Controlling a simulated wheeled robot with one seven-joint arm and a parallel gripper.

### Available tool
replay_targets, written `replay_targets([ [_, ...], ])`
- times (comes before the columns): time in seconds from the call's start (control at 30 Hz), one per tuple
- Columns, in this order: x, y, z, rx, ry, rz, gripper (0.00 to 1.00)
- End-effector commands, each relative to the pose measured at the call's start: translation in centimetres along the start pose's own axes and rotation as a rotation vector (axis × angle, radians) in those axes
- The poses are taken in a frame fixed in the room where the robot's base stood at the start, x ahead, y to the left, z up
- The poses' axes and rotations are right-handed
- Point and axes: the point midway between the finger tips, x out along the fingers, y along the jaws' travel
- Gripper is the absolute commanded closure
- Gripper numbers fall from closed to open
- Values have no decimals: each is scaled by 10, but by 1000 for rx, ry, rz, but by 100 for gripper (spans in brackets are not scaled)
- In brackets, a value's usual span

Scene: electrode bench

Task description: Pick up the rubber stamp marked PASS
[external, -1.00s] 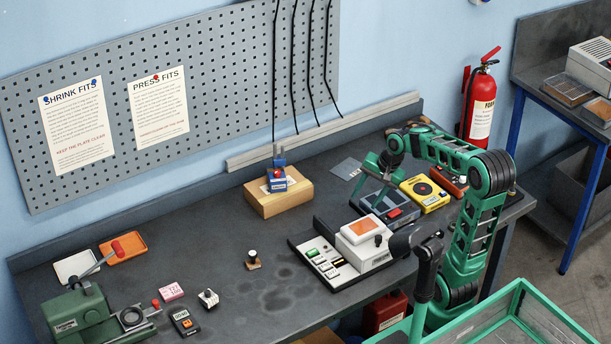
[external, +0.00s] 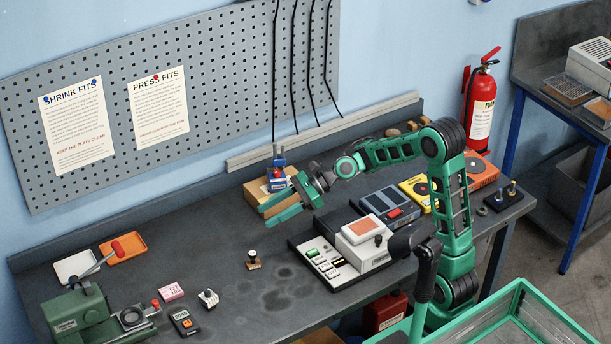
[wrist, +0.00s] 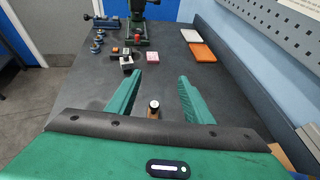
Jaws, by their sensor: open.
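A second dark-knobbed piece with a pale body (external: 208,299) stands further left, near the green press. I cannot read PASS on either one. My gripper (external: 266,217) is open and empty, above the bench and up to the right of the wooden-based stamp. Its two green fingers (wrist: 160,76) are spread in the wrist view.
A wooden block with a blue-and-red tool (external: 256,195) is close behind my gripper. A keyed device with an orange-topped box (external: 364,228) stands to the right. The green press (external: 82,315), a pink block (external: 171,291) and an orange tray (external: 124,248) are at left.

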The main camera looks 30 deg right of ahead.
Motion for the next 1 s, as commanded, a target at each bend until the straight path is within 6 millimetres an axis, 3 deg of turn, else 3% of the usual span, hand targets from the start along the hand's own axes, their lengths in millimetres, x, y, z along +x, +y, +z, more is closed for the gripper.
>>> replay_targets([
  [0.1, 10, 0, -28, 1, 6, 1, 53],
  [0.6, 49, -2, -124, -3, 8, -1, 53],
  [0.73, 54, -2, -136, -7, 8, -2, 53],
  [1.0, 77, -1, -137, -9, 8, 0, 53],
])
